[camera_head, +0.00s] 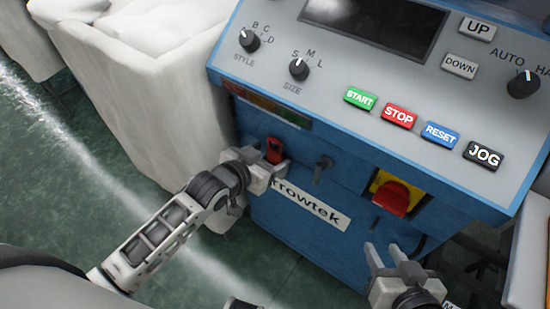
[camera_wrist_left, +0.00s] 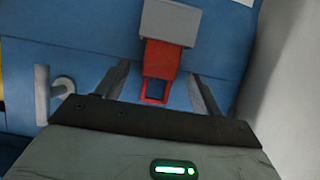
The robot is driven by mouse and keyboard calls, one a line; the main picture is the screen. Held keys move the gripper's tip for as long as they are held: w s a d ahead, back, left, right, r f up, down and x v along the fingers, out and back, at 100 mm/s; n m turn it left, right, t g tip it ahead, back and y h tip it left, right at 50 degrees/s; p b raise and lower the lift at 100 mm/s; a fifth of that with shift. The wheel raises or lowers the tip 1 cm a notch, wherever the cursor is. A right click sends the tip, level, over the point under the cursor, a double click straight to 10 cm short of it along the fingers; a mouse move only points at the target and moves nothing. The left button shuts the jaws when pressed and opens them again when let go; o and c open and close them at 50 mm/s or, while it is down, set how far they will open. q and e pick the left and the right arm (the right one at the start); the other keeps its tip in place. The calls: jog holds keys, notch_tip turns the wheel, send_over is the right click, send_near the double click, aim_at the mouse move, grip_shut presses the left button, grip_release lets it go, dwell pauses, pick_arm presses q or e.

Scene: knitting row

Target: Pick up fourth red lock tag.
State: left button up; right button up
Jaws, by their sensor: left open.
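One red lock tag (camera_head: 274,150) shows on the blue front of the machine, with its lower part hidden by my left gripper (camera_head: 268,168). In the left wrist view the red tag (camera_wrist_left: 162,62) hangs below a grey holder (camera_wrist_left: 172,22). It has an open rectangular loop at its near end. My left gripper (camera_wrist_left: 157,74) is open, with one finger on each side of the tag and a gap to both. My right gripper (camera_head: 385,256) is open and empty, below the red switch. I cannot make out other lock tags.
The machine's control panel (camera_head: 350,75) with knobs and buttons is above. A red switch handle (camera_head: 391,198) on a yellow plate is to the right. A small grey hook (camera_head: 322,165) is close beside my left gripper. A white fabric-covered bin (camera_head: 150,80) stands to the left.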

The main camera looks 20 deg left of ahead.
aim_at(279, 130)
pick_arm(q)
jog(key=shift+w+d+f, duration=0.15)
jog(key=shift+w+f, duration=0.1)
jog(key=shift+w, duration=0.2)
jog(key=c, duration=1.1)
jog(key=shift+r, duration=0.1)
jog(key=shift+r, duration=0.45)
notch_tip(279, 130, up, 6)
jog(key=shift+r+p, duration=0.25)
jog(key=shift+p, duration=0.65)
jog(key=s+a, duration=0.2)
jog(key=s, duration=0.3)
jog(key=s+a, duration=0.2)
jog(key=s, duration=0.4)
jog(key=s+a, duration=0.2)
jog(key=s, duration=0.4)
jog(key=shift+a+f, duration=0.1)
jog(key=shift+f, duration=0.15)
